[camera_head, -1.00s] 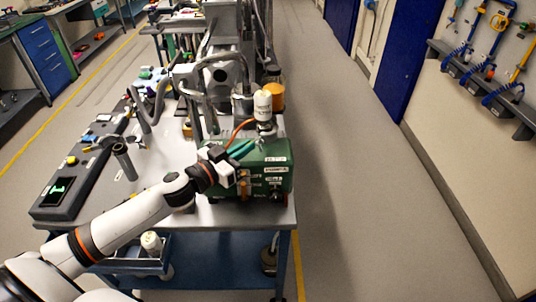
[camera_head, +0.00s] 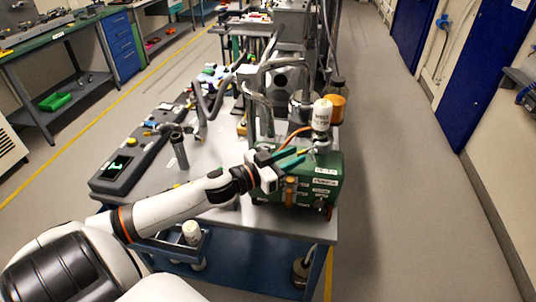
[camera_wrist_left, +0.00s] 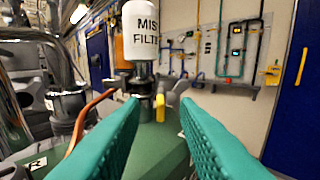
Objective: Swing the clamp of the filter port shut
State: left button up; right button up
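The white mist filter (camera_head: 322,115) stands upright on top of the green pump (camera_head: 325,170); it also shows in the left wrist view (camera_wrist_left: 141,32). Below it, the filter port's metal clamp (camera_wrist_left: 142,86) sits around the neck. A grey arm with a yellow tab (camera_wrist_left: 160,107) sticks out to its right; I cannot tell for certain how far the clamp is open. My left gripper (camera_head: 303,151) is over the pump, its teal fingers apart and empty, pointing at the clamp. In the wrist view the yellow tab appears between the fingertips (camera_wrist_left: 160,102). My right gripper is out of view.
An amber jar (camera_head: 335,103) and metal pipes (camera_head: 255,105) stand behind. A dark control box (camera_head: 120,172) lies along the bench's left side. The floor right of the bench is clear.

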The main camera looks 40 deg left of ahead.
pick_arm(q)
jog(key=b+v, duration=0.1)
jog(key=v, duration=0.9)
jog(key=shift+s+b, duration=0.25)
jog(key=shift+b, duration=0.15)
jog(key=shift+a, duration=0.1)
